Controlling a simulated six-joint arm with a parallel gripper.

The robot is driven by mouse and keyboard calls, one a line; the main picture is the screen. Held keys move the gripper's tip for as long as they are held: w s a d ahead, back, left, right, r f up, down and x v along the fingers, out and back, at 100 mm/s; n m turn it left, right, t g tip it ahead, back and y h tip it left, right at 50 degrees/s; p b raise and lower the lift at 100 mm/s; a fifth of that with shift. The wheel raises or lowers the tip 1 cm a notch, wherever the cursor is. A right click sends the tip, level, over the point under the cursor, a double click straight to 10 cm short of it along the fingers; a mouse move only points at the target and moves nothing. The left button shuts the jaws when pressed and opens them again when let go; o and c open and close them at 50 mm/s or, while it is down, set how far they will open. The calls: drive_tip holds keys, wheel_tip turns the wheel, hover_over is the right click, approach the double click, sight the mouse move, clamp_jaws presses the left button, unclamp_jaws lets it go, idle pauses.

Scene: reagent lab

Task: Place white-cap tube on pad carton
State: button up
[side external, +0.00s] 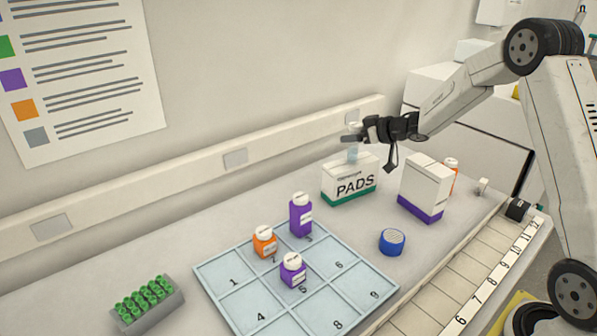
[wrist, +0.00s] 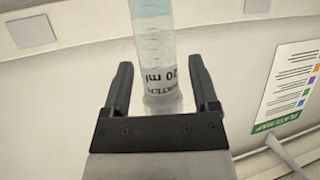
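The white-cap tube (side external: 353,153) is clear and upright, and its lower end appears to rest on top of the white and green PADS carton (side external: 348,182). My gripper (side external: 350,139) is level with the tube's upper part. In the wrist view my gripper (wrist: 160,72) is open, with its fingers on either side of the tube and gaps showing between them and it.
A white and purple carton (side external: 422,188) and an orange bottle (side external: 451,175) stand right of the PADS carton. A blue round item (side external: 392,242) lies in front. A numbered tray (side external: 225,275) holds purple and orange bottles. A rack of green-capped tubes (side external: 148,305) is front left.

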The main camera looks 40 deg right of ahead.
drive_tip(key=shift+r, duration=0.15)
drive_tip(key=shift+s+d+r, duration=0.15)
drive_tip(key=shift+s+r, duration=0.1)
drive_tip(key=shift+s, duration=0.25)
drive_tip(key=v, duration=1.1)
drive_tip(key=shift+f, duration=0.1)
idle(0.3)
drive_tip(key=s+a+f+m+g+h, duration=0.1)
drive_tip(key=s+a+f+g, duration=0.4)
drive_tip(key=s+a, duration=0.4)
drive_tip(key=s+a+f+m+g+h, duration=0.2)
drive_tip(key=s+a+f+g, duration=0.3)
drive_tip(key=s+a, duration=0.4)
drive_tip(key=shift+a+f, duration=0.6)
drive_tip(key=shift+a, duration=0.15)
